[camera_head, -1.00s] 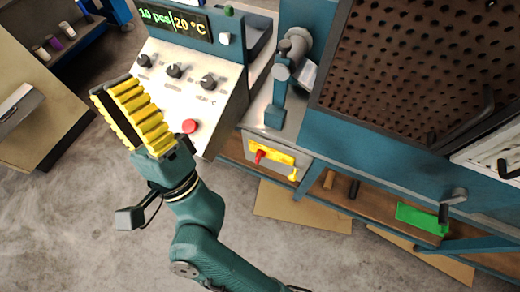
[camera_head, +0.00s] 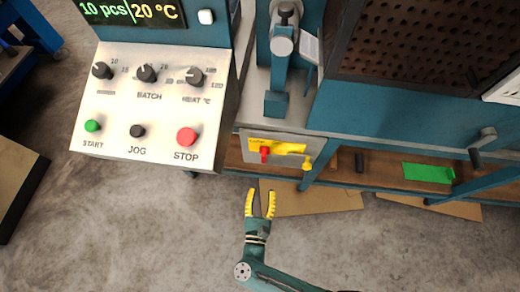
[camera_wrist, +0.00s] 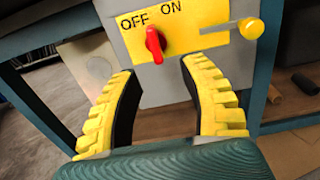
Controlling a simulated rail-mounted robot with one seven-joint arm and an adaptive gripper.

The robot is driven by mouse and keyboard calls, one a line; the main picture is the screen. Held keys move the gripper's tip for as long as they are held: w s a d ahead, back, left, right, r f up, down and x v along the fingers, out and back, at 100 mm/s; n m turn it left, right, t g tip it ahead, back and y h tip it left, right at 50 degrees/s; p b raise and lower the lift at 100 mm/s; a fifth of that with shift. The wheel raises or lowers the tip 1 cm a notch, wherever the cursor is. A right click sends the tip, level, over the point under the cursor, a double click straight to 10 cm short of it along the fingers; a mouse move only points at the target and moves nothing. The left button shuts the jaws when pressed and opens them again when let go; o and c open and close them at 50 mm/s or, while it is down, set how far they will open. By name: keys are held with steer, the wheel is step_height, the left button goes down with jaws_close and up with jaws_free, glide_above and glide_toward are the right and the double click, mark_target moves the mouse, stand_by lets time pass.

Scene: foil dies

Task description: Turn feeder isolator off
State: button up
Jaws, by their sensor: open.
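The feeder isolator is a red handle (camera_head: 265,154) on a yellow plate (camera_head: 289,147), on a grey box front below the bench top. In the wrist view the red handle (camera_wrist: 155,46) sits below the OFF and ON labels on the yellow plate (camera_wrist: 195,35). I cannot tell for certain which label it points to. A yellow knob (camera_wrist: 251,28) sits at the plate's right end. My gripper (camera_head: 261,192) is open and empty, in front of the box and lower in the head view. In the wrist view its fingers (camera_wrist: 155,65) frame the handle without visible contact.
A control panel (camera_head: 150,105) with dials and START, JOG and STOP buttons stands left of the isolator. A blue bench leg (camera_head: 312,176) and a wooden shelf (camera_head: 390,173) with a green item (camera_head: 428,173) are at the right.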

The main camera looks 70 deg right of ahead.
mark_target(263, 159)
steer(key=b+x, duration=0.1)
steer(key=x, duration=0.3)
steer(key=b+x, duration=0.1)
steer(key=x, duration=0.4)
steer(key=w+b+x, duration=0.1)
steer(key=x, duration=0.3)
steer(key=shift+w+d+r, duration=0.15)
jaws_close()
